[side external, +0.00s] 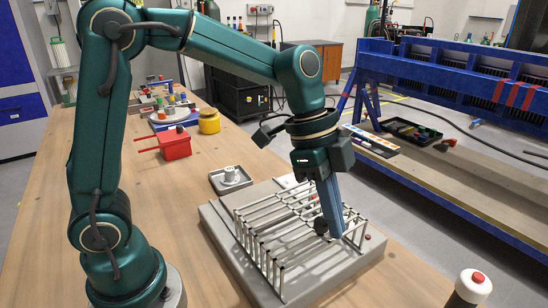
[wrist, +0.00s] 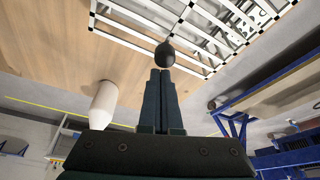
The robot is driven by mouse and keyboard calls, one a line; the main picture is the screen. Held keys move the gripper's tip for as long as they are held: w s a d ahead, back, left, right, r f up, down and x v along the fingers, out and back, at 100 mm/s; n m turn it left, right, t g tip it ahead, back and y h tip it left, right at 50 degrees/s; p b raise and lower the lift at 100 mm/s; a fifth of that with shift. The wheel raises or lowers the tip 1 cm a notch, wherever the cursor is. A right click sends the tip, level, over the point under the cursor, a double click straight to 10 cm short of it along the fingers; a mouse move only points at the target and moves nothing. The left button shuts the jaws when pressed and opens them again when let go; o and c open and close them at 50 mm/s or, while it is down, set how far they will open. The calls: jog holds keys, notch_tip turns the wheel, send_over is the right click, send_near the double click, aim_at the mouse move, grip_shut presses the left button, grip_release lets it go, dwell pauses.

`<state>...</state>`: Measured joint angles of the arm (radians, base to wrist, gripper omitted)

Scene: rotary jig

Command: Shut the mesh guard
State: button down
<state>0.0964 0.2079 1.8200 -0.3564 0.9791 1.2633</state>
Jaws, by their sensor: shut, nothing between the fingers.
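The mesh guard (side external: 283,238) is a cage of pale bars over the grey jig base (side external: 222,234). Its grid crosses the top of the wrist view (wrist: 200,30). A dark round knob (side external: 320,226) is on its bars near the right side, and it also shows in the wrist view (wrist: 165,54). My gripper (side external: 337,235) points down at the guard's right side, its fingers shut and empty. In the wrist view its fingertips (wrist: 160,72) are right by the knob; I cannot tell whether they touch. I cannot tell exactly how far the guard is swung.
A white bottle with a red cap (side external: 472,286) stands at the bench's front right. A grey tray with a white part (side external: 231,178), a red box (side external: 176,145) and a yellow jar (side external: 209,121) are behind the jig. Bare wood lies left of the base.

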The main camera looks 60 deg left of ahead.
jog(key=shift+a, duration=0.25)
send_near(284, 195)
jog(key=x, duration=0.5)
